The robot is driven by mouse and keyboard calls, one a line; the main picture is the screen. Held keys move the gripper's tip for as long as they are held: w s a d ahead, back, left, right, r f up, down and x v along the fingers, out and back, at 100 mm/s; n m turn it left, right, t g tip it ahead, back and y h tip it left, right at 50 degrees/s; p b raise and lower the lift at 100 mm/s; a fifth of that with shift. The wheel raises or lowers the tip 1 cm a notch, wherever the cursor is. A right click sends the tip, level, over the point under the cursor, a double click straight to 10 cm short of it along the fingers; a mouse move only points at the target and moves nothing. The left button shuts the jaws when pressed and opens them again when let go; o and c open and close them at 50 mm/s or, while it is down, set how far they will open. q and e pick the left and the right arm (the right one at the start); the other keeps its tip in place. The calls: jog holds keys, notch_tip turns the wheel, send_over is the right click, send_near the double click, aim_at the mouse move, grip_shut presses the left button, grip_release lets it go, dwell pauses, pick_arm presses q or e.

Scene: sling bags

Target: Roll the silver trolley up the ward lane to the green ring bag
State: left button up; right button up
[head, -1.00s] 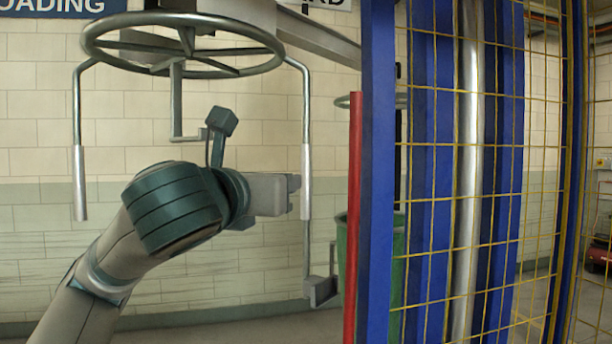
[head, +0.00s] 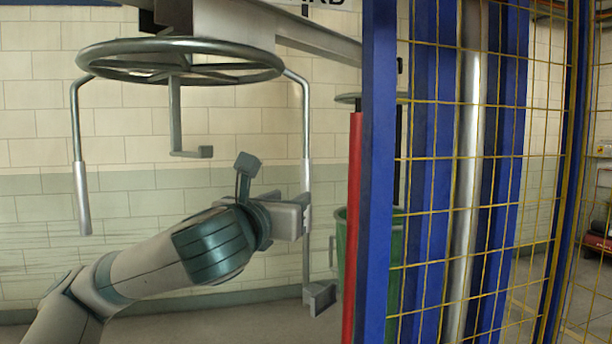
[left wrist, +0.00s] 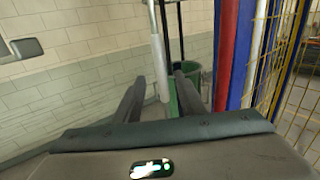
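The silver trolley shows in the head view as a spoked metal ring (head: 95,66) under an overhead beam, with two bars hanging from it. The left bar ends in a pale handle (head: 82,198). The right bar's pale handle (head: 307,176) is at my left gripper (head: 304,217). In the left wrist view, my left gripper (left wrist: 160,82) has its fingers apart, with the pale bar (left wrist: 159,58) between them; contact is not visible. A green container, perhaps the ring bag (head: 397,262), stands behind the blue post, partly hidden. My right gripper is out of view.
A blue post (head: 377,170) and a red post (head: 353,220) stand just right of the gripper. Yellow mesh (head: 540,150) fills the right side. A tiled wall (head: 130,130) is behind.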

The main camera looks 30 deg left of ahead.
aim_at(304, 189)
pick_arm(q)
jog(key=p+x, duration=0.4)
jog(key=x, duration=0.6)
jog(key=shift+w+a, duration=0.1)
jog(key=shift+w, duration=0.15)
jog(key=shift+w+a, duration=0.15)
jog(key=shift+w, duration=0.4)
grip_shut()
